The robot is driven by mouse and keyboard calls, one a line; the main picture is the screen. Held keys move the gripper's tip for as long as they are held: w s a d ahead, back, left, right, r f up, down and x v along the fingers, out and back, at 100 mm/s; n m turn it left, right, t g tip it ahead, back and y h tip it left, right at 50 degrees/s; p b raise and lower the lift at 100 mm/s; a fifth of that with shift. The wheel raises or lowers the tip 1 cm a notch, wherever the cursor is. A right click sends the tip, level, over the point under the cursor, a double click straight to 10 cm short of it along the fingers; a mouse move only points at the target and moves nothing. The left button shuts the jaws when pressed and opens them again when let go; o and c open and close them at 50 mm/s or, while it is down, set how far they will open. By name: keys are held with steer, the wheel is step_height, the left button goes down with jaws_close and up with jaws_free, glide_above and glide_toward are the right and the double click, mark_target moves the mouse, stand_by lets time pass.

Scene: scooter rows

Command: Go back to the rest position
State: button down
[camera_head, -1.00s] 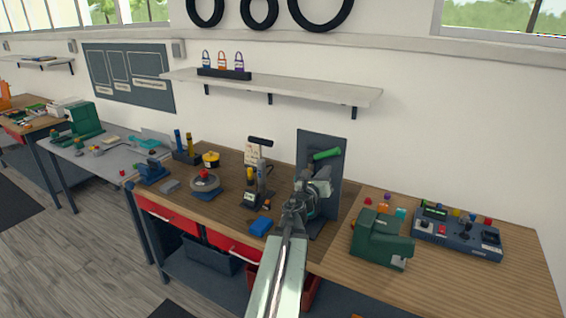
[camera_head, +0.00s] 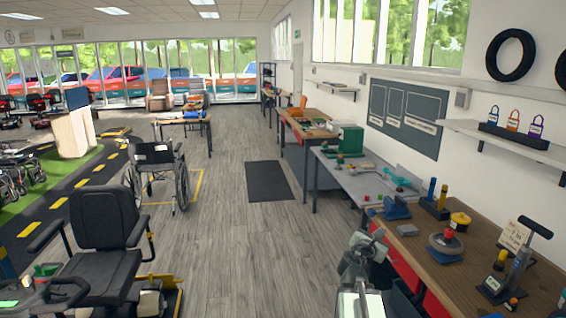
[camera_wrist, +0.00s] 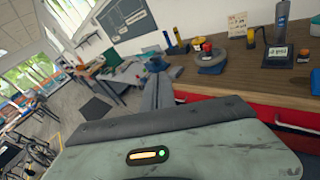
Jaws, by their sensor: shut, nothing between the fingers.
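My gripper (camera_head: 366,248) is at the end of my arm, low in the right half of the head view. It is in the air over the floor, beside the front edge of the wooden workbench (camera_head: 450,285). In the wrist view my gripper (camera_wrist: 158,80) points away with its narrow fingers together and nothing held. The grey wrist housing fills the lower part of that view. The fingertips look small and dark against the benches behind them.
A grey bench (camera_head: 345,178) stands beyond the workbench on the right. A black mobility scooter seat (camera_head: 103,220) is at left, with a wheelchair (camera_head: 160,175) behind it. Grey floor and a dark mat (camera_head: 268,181) lie open between them.

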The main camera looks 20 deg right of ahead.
steer(key=w+a+f+m+g+y, duration=0.1)
steer(key=w+a+f+m+y, duration=0.3)
steer(key=a, duration=0.7)
steer(key=w+a+f+m+y, duration=0.15)
steer(key=a+f, duration=0.35)
steer(key=a, duration=0.7)
steer(key=w+a+f+m+g+y, duration=0.1)
steer(key=w+a+f+m+y, duration=0.25)
steer(key=a, duration=0.75)
steer(key=s+a+f+m+g+y, duration=0.2)
steer(key=s+a+f+m+g, duration=0.1)
steer(key=s+a+m, duration=0.3)
steer(key=s+a+f+m+g+y, duration=0.3)
steer(key=s+a+f+m, duration=0.2)
steer(key=s+a+m, duration=0.1)
steer(key=s+a, duration=0.1)
steer(key=a, duration=0.1)
steer(key=shift+a, duration=0.3)
steer(key=shift+w+d, duration=0.1)
steer(key=shift+d, duration=0.05)
